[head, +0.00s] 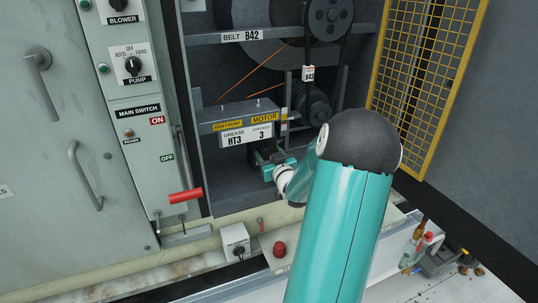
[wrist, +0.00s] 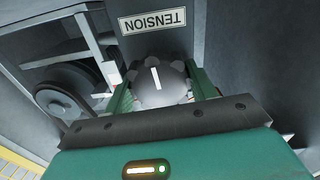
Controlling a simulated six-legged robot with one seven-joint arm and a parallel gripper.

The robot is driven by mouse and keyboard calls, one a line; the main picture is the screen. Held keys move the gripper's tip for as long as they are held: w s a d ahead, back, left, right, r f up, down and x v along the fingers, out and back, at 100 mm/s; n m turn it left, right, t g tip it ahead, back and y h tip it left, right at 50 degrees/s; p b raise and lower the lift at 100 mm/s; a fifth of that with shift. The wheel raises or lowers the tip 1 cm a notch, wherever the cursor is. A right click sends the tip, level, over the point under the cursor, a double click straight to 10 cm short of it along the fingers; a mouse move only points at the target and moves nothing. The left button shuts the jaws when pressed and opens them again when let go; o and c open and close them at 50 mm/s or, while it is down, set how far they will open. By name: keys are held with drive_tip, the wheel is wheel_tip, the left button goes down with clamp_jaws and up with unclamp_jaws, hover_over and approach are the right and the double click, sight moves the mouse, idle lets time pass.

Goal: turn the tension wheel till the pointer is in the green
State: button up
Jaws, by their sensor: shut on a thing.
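The tension wheel (wrist: 168,82) is a dark grey lobed knob with a white line on its face. It shows in the wrist view below an upside-down TENSION label (wrist: 153,21). My gripper (wrist: 157,90) has its green fingers on either side of the wheel and is shut on it. In the head view my gripper (head: 268,162) is at the lower part of the open bay, under the motor plate, and the wheel is hidden there. I cannot make out a pointer or a green zone in either view.
A yellow mesh guard (head: 425,75) stands open at the right. The belt (head: 303,72) and pulleys (head: 328,18) are above my gripper. At the left, the switch panel (head: 133,130) carries a red-handled lever (head: 186,196). A ledge with a red button (head: 280,249) lies below.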

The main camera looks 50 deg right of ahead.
drive_tip(key=m, duration=1.3)
idle(0.5)
drive_tip(key=o, duration=1)
drive_tip(key=v, duration=1.4)
drive_tip(key=shift+f, duration=0.1)
